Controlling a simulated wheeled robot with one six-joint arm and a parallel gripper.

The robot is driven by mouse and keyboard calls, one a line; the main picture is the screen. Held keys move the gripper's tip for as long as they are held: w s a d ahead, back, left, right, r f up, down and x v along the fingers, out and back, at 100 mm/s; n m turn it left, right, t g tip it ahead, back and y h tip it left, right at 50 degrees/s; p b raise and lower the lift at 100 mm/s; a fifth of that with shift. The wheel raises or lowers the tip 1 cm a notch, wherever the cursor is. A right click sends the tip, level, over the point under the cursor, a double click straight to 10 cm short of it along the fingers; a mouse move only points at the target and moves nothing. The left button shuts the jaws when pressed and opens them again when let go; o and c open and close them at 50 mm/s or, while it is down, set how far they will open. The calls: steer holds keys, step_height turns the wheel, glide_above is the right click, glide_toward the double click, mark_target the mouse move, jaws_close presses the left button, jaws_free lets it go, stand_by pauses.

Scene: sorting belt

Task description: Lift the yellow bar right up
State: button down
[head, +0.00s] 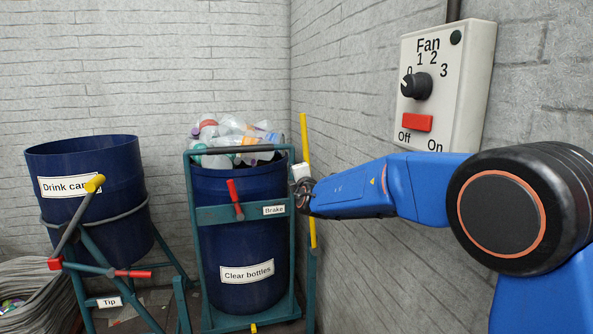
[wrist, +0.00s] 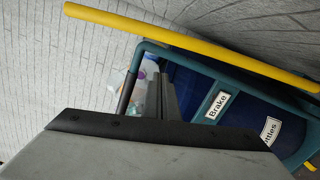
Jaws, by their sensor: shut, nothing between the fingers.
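The yellow bar (head: 304,138) stands upright along the right side of the green bottle-bin frame, in front of the grey wall. My gripper (head: 299,187) is beside the bar at about its middle and hides part of it. In the wrist view the bar (wrist: 195,47) runs slantwise across the top, apart from my fingers. My gripper (wrist: 162,83) is shut and empty there, with its fingers pointing towards the bin frame.
The green frame (head: 189,200) holds a blue "Clear bottles" bin (head: 240,235) full of bottles. A red-handled lever (head: 235,198) is on its front. A blue "Drink cans" bin (head: 95,220) tilts at left. A fan switch box (head: 470,80) is on the wall above my arm.

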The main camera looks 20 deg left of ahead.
steer(key=v, duration=0.6)
steer(key=s+a+f+m+t+h, duration=0.1)
steer(key=s+a+m+t+h, duration=0.15)
steer(key=a+m+h, duration=0.5)
steer(key=w+d+h, duration=0.1)
steer(key=w+d, duration=0.1)
steer(key=w, duration=0.4)
steer(key=w+d+h, duration=0.1)
steer(key=w+d, duration=0.1)
steer(key=w, duration=0.5)
steer(key=shift+w+d+r, duration=0.2)
steer(key=shift+d+r, duration=0.15)
steer(key=shift+m+g, duration=0.35)
steer(key=shift+m, duration=0.4)
steer(key=shift+w+d+r, duration=0.1)
steer(key=shift+w+d, duration=0.35)
steer(key=shift+d, duration=0.3)
steer(key=shift+w+d+r, duration=0.15)
steer(key=shift+w+d, duration=0.3)
steer(key=shift+d, duration=0.25)
steer(key=shift+w+d+r, duration=0.1)
steer(key=shift+w+d, duration=0.35)
steer(key=shift+d, duration=0.3)
